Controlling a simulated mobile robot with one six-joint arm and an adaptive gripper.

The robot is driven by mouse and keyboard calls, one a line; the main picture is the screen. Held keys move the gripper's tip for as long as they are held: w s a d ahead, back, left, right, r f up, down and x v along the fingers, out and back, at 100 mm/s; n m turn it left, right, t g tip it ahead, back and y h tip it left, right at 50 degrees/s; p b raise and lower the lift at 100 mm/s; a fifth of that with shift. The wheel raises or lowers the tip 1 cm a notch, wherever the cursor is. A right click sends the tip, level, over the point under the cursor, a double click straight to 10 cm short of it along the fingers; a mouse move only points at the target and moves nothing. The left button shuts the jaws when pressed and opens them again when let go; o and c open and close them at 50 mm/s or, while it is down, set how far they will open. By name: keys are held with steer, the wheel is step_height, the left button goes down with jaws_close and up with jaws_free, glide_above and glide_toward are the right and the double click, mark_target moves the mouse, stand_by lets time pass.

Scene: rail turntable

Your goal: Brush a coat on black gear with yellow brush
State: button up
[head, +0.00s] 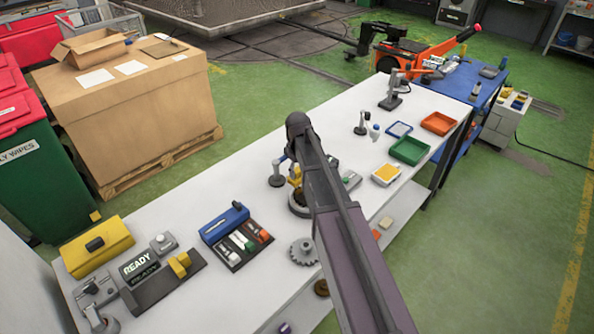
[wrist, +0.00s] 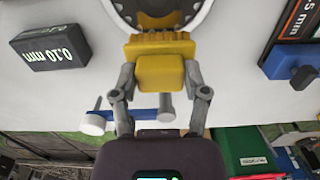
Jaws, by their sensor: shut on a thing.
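My gripper (wrist: 160,85) is shut on the yellow brush (wrist: 160,72), a yellow block with a ridged far edge. The brush's far edge meets or overlaps the near rim of a round ring-shaped part (wrist: 165,20) at the top of the wrist view; I cannot tell whether they touch. In the head view the brush (head: 295,175) shows as a bit of yellow beside my arm, above a dark round dish-like part (head: 297,206). A dark grey toothed gear (head: 303,251) lies flat on the white bench nearer the front. My arm hides part of the bench.
The white bench (head: 190,205) holds a yellow case (head: 97,245), a READY-marked device (head: 150,275), a blue-backed tray (head: 235,235), a green tray (head: 409,150) and an orange tray (head: 438,123). A block marked 0.10 mm (wrist: 50,48) stands left in the wrist view.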

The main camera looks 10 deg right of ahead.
mark_target(300, 177)
steer(key=shift+f+b, duration=0.6)
steer(key=shift+f, duration=0.25)
steer(key=shift+f+b, duration=0.6)
steer(key=shift+f, duration=0.05)
stand_by(0.8)
steer(key=shift+s+d, duration=0.3)
steer(key=shift+s, duration=0.1)
stand_by(0.3)
steer(key=shift+w+a, duration=0.3)
steer(key=shift+w, duration=0.1)
stand_by(4.6)
